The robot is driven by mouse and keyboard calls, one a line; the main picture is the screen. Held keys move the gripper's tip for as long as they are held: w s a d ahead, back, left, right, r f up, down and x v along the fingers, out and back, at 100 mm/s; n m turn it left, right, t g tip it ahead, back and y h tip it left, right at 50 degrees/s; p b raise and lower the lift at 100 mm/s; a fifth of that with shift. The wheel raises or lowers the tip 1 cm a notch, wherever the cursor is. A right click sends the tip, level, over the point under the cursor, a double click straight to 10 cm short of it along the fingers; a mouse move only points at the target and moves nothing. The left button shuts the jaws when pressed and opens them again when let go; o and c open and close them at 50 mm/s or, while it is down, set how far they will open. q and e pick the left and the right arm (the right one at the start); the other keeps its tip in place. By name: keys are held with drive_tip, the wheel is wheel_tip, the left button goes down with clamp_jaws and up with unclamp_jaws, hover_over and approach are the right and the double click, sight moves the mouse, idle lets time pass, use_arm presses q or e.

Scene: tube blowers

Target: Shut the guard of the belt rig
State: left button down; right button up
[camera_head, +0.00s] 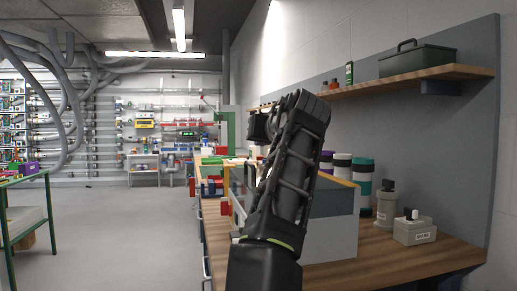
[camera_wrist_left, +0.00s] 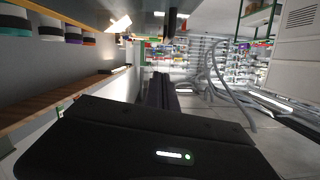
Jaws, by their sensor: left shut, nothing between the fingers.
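The likely belt rig is a grey-white box (camera_head: 332,236) with a blue-grey upper band on the wooden workbench, mostly behind my black arm. A clear panel with a pale frame (camera_head: 238,187) shows at its left side, partly hidden; I cannot tell for certain whether this is the guard or how it stands. My left arm rises through the middle of the head view, its gripper (camera_head: 259,126) raised above the box and apart from it. In the left wrist view its fingers (camera_wrist_left: 161,90) are shut and empty. My right gripper is not in view.
Jars with coloured bands (camera_head: 362,175), a grey bottle (camera_head: 386,205) and a small grey box (camera_head: 414,231) stand right of the rig. A wall shelf (camera_head: 420,79) holds a green toolbox (camera_head: 417,59). Open floor (camera_head: 120,230) lies left of the workbench.

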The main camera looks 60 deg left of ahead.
use_arm(q)
drive_tip(key=b+v, duration=0.1)
drive_tip(key=v, duration=0.5)
drive_tip(key=shift+d, duration=0.2)
idle(0.4)
